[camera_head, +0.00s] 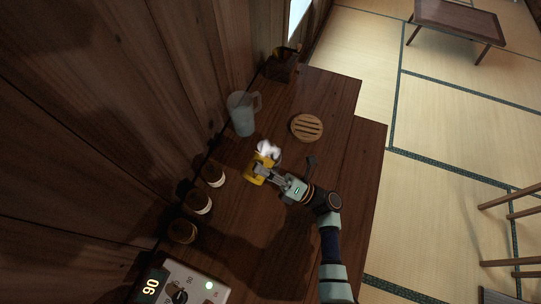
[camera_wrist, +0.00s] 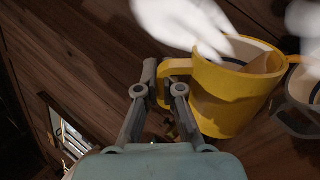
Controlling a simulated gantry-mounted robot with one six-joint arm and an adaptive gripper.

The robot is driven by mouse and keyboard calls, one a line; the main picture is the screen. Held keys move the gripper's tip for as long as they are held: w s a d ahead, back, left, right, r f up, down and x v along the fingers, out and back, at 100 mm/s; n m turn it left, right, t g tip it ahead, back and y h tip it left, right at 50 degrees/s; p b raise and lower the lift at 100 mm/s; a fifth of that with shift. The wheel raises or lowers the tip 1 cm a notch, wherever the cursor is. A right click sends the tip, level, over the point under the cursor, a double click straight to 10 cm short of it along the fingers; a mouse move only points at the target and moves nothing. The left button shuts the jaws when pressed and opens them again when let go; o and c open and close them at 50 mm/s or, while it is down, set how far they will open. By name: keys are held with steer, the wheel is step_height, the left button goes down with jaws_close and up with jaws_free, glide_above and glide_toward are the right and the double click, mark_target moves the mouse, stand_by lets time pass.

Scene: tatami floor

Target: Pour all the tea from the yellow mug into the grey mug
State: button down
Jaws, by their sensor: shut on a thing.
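The yellow mug (camera_head: 253,176) is on or above the wooden counter, at the end of my arm. My gripper (camera_head: 264,171) is shut on its handle. In the wrist view my gripper's fingers (camera_wrist: 163,80) close around the yellow handle, and the yellow mug (camera_wrist: 225,98) shows a pale inside with a brownish surface. The grey mug (camera_wrist: 305,88) is partly visible at the right edge, close beside the yellow mug's rim. White steam-like puffs cover parts of both mugs. In the head view such a puff hides most of the grey mug's area. I cannot tell whether tea is flowing.
A clear pitcher (camera_head: 242,113) stands by the wall, and a round slatted wooden trivet (camera_head: 306,127) lies to its right. Several jars (camera_head: 198,203) line the wall. A device with a lit display (camera_head: 184,283) is at the bottom. The counter's right part is clear.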

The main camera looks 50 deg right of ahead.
steer(key=shift+w+d+r+m+t+h+p, duration=0.1)
steer(key=shift+d+r+m+t+h+p, duration=0.35)
steer(key=shift+m, duration=0.85)
steer(key=shift+w+d+r+m+t+h+p, duration=0.1)
steer(key=shift+d+r+m+t+h+p, duration=0.15)
steer(key=shift+d+m+h+p, duration=0.4)
steer(key=shift+w+d+r+m+t+h+p, duration=0.1)
steer(key=shift+d+r+m+t+h+p, duration=0.25)
steer(key=shift+m, duration=0.5)
steer(key=shift+w+d+r+m+t+h+p, duration=0.1)
steer(key=shift+d+m+h+p, duration=0.3)
steer(key=shift+m+h+p, duration=0.4)
steer(key=shift+w+d+r+m+t+h+p, duration=0.15)
steer(key=shift+d+m+h+p, duration=0.35)
steer(key=shift+m, duration=0.5)
steer(key=shift+s+d+r+m+h+p, duration=0.1)
steer(key=shift+d+m+h+p, duration=0.2)
steer(key=shift+m+h+p, duration=0.5)
